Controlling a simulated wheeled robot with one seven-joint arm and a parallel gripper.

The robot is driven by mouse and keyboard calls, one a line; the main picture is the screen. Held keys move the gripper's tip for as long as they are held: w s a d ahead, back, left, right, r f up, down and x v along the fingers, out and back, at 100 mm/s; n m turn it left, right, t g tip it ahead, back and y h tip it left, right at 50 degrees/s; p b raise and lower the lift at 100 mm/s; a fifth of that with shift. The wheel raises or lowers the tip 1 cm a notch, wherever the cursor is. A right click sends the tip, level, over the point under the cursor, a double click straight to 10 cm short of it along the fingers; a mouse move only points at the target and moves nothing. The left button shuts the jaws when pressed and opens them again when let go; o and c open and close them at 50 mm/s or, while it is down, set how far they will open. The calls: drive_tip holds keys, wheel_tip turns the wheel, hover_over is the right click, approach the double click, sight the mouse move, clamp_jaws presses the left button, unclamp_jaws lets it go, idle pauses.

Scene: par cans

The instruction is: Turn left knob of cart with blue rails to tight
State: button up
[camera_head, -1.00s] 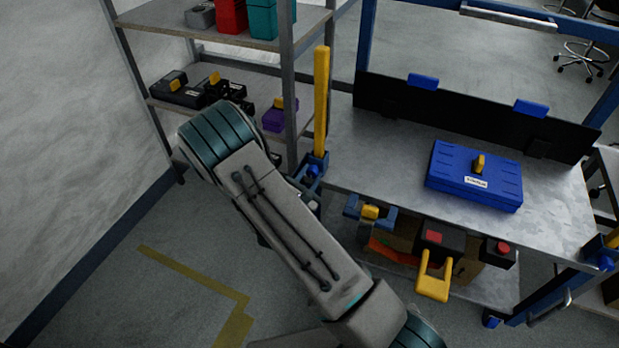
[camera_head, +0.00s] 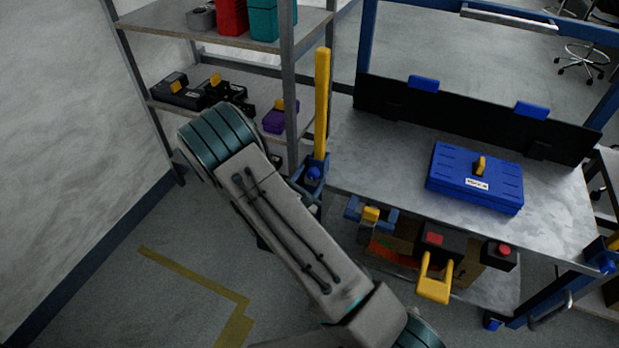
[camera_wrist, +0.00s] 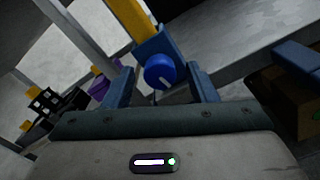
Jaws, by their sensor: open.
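The cart with blue rails shows its grey metal top (camera_head: 385,150) at the right of the head view. Its left knob (camera_head: 313,173) is round and blue, on a blue bracket at the foot of a yellow post (camera_head: 321,100). In the wrist view the knob (camera_wrist: 159,70) faces me, with a pale mark line on its face. My gripper (camera_wrist: 159,82) is open, with one blue finger on each side of the knob's lower part. I cannot tell whether the fingers touch it. In the head view my arm hides the gripper.
A blue toolbox (camera_head: 474,178) lies on the cart top. A grey shelf (camera_head: 215,40) with boxes stands behind my arm at the left. Tools with a yellow handle (camera_head: 434,285) stick out below the cart top. A wall (camera_head: 75,120) is at far left.

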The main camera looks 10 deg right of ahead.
drive_tip(key=v, duration=1.3)
drive_tip(key=shift+s+a+p, duration=0.2)
drive_tip(key=shift+p, duration=0.1)
drive_tip(key=s+d+r+m+g+p, duration=0.5)
drive_tip(key=d+r+m+g, duration=0.25)
drive_tip(key=r, duration=0.25)
drive_tip(key=s+d+r+m+g+p, duration=0.5)
drive_tip(key=r+m+g, duration=0.3)
drive_tip(key=r, duration=0.3)
drive_tip(key=s+a+r+m+t+y+p, duration=0.1)
drive_tip(key=s+r+m+y+p, duration=0.1)
drive_tip(key=r, duration=0.6)
drive_tip(key=s+a+r+m+t+y+p, duration=0.2)
drive_tip(key=r+m+y+p, duration=0.3)
drive_tip(key=r+y, duration=0.3)
drive_tip(key=shift+s+r+m, duration=0.35)
drive_tip(key=shift+s, duration=0.35)
drive_tip(key=shift+a+r+t+y, duration=0.2)
drive_tip(key=shift+a+t+y, duration=0.05)
drive_tip(key=shift+t+y, duration=0.1)
drive_tip(key=shift+c, duration=0.3)
